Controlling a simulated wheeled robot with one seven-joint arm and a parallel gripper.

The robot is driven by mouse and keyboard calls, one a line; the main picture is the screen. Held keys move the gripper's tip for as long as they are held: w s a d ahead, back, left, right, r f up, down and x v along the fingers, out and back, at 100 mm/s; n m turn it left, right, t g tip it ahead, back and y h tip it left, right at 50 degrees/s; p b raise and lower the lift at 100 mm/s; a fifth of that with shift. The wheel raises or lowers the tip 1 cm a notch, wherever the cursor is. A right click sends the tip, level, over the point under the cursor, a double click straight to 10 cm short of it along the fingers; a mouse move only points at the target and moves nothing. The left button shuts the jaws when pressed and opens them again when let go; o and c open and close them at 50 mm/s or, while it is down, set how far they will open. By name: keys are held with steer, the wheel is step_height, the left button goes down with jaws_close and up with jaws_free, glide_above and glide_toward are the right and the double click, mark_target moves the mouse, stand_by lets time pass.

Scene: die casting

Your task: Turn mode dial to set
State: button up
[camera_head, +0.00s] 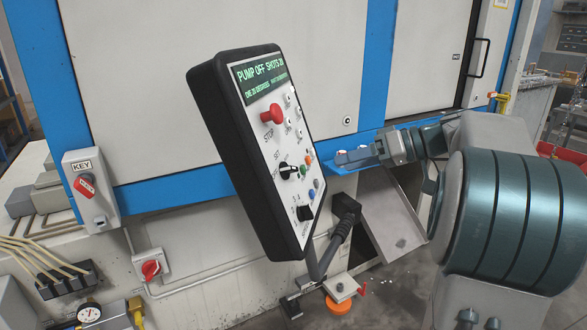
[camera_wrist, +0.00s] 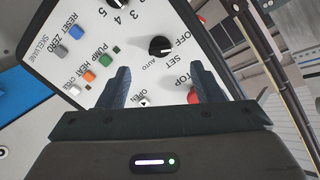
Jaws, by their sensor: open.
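The mode dial (camera_head: 288,171) is a black knob with a white mark on the tilted control panel (camera_head: 232,160), below the red stop button (camera_head: 272,113). In the wrist view the mode dial (camera_wrist: 160,46) shows beside the labels OFF, SET and AUTO. Which label its mark points at, I cannot tell for sure. My gripper (camera_head: 345,160) is to the right of the panel in the head view. In the wrist view my gripper (camera_wrist: 162,70) is open and empty, its two fingers spread, with the dial seen beyond and between the fingertips, apparently not touched.
A second black dial (camera_head: 305,213) sits lower on the panel, with coloured buttons (camera_wrist: 90,75) near it. The red stop button (camera_wrist: 194,96) shows by one finger. A key switch box (camera_head: 90,190) is at left.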

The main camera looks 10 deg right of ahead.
mark_target(295, 168)
steer(key=shift+n+t, duration=0.3)
steer(key=shift+n, duration=0.1)
steer(key=x, duration=0.4)
steer(key=p+x, duration=0.1)
steer(key=x, duration=0.3)
steer(key=w+r+p+x, duration=0.1)
steer(key=x, duration=0.3)
steer(key=shift+w+a, duration=0.15)
steer(key=shift+a, duration=0.1)
steer(key=c, duration=1)
